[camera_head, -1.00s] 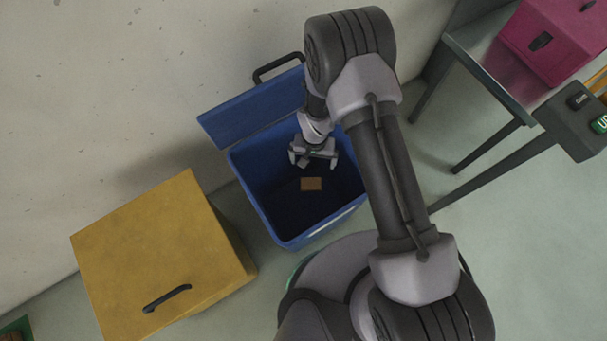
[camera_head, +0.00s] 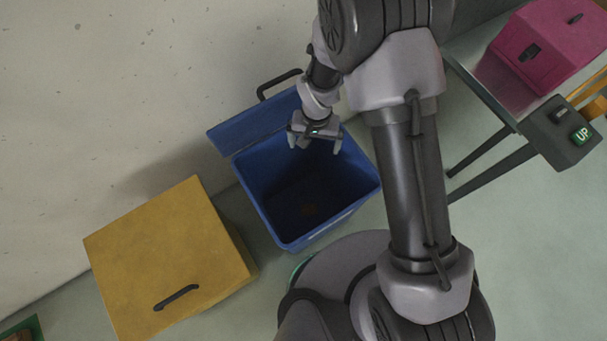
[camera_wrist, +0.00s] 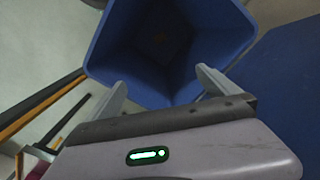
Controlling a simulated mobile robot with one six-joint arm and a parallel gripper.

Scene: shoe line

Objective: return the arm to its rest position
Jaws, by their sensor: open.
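My gripper (camera_head: 316,142) is open and empty above the far part of the blue bin in the head view. In the wrist view the two fingers of my gripper (camera_wrist: 160,92) stand apart, with nothing between them, in front of the bin's opening. My arm reaches up and over from the lower right of the head view, its elbow high near the top edge.
The blue bin (camera_head: 268,222) stands open, its lid (camera_head: 250,122) tipped back toward the wall. A yellow box (camera_head: 165,255) with a black handle is at left. A pink box (camera_head: 550,45) sits on a metal table at upper right. A button panel (camera_head: 565,133) marked UP is at right.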

